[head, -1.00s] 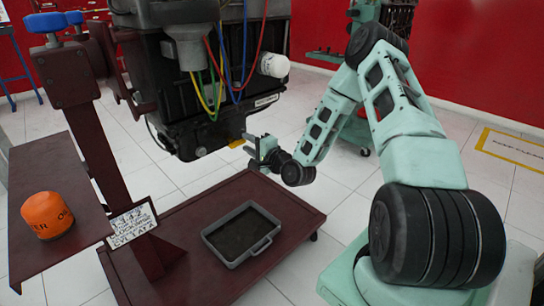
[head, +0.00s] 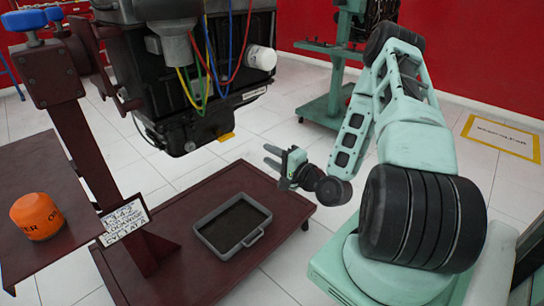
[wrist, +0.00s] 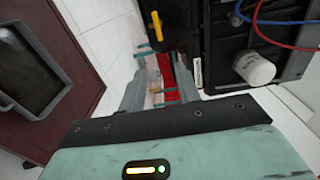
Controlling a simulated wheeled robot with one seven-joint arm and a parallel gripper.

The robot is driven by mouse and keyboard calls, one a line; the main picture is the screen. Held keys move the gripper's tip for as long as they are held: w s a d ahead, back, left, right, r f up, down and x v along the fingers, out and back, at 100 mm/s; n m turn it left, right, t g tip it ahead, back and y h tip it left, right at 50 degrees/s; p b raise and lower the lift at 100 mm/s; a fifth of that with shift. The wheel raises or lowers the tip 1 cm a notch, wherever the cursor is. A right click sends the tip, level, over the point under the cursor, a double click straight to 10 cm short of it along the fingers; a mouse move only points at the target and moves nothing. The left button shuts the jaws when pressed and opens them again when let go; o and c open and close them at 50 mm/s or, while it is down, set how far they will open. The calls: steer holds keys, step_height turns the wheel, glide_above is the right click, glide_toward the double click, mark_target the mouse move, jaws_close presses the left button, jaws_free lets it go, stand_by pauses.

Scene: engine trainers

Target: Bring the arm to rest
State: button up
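My gripper (head: 272,157) is in the air to the right of the engine (head: 185,90), above the right side of the dark red stand base (head: 120,262). In the head view its two fingers stand apart with nothing between them. The wrist view also shows the gripper (wrist: 160,80) with a gap between its fingers. My arm is bent, with its elbow raised at the upper right of the head view.
A grey drain tray (head: 212,248) lies on the stand base. An orange filter (head: 36,215) stands on the left shelf (head: 75,215). A white filter (head: 260,58) is fixed to the engine. Another teal stand (head: 330,105) is behind.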

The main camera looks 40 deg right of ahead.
stand_by(0.4)
steer(key=w+a+n+g+y, duration=0.25)
steer(key=a+n+g, duration=0.85)
steer(key=a+n, duration=0.6)
steer(key=s+a+r+n+g+h, duration=0.1)
steer(key=s+a+r+n+g, duration=0.3)
steer(key=s+a+r, duration=0.55)
steer(key=s+a+r+n+g+h, duration=0.25)
steer(key=s+a+n, duration=0.3)
steer(key=s, duration=0.95)
step_height(320, 180, up, 24)
steer(key=m+y+p, duration=0.1)
steer(key=p, duration=2.3)
steer(key=shift+g, duration=0.25)
